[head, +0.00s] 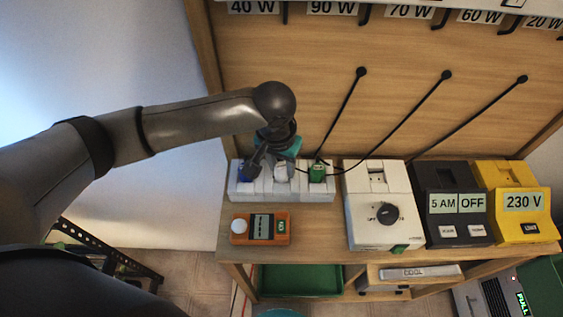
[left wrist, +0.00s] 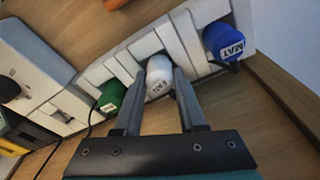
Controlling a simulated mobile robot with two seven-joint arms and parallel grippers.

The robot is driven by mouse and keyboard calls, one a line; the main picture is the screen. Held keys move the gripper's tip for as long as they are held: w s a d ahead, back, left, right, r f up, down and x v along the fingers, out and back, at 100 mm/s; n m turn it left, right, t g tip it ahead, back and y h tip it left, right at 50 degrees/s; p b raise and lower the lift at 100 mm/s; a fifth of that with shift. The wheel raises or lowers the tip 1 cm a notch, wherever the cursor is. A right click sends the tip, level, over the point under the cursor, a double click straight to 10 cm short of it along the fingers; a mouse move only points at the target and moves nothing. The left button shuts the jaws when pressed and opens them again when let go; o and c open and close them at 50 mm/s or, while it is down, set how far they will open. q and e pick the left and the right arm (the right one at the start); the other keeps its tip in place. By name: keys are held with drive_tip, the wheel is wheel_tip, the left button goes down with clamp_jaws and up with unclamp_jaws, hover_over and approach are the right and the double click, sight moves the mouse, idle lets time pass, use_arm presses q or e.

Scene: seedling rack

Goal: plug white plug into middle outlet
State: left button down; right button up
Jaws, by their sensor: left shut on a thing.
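The white plug (head: 282,172) is at the middle outlet of the white power strip (head: 259,188), between a blue plug (head: 244,172) and a green plug (head: 318,172). In the left wrist view the white plug (left wrist: 158,72) sits between the fingers of my left gripper (left wrist: 160,82), which is shut on it. The plug appears upright at the strip; its prongs are hidden, so I cannot tell if it is fully seated. In the head view my left gripper (head: 276,152) is above the strip and partly hides it. My right gripper is not in view.
An orange meter (head: 268,228) lies in front of the strip. A white box with a dial (head: 385,215), a black timer box (head: 452,205) and a yellow box (head: 515,205) stand to the right. Black cords hang from the wooden back panel. Bare tabletop shows around the meter.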

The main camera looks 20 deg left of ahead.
use_arm(q)
drive_tip(key=shift+c, duration=2)
unclamp_jaws()
wheel_tip(320, 180, up, 15)
drive_tip(key=s+p, duration=0.2)
drive_tip(key=shift+s+a, duration=0.15)
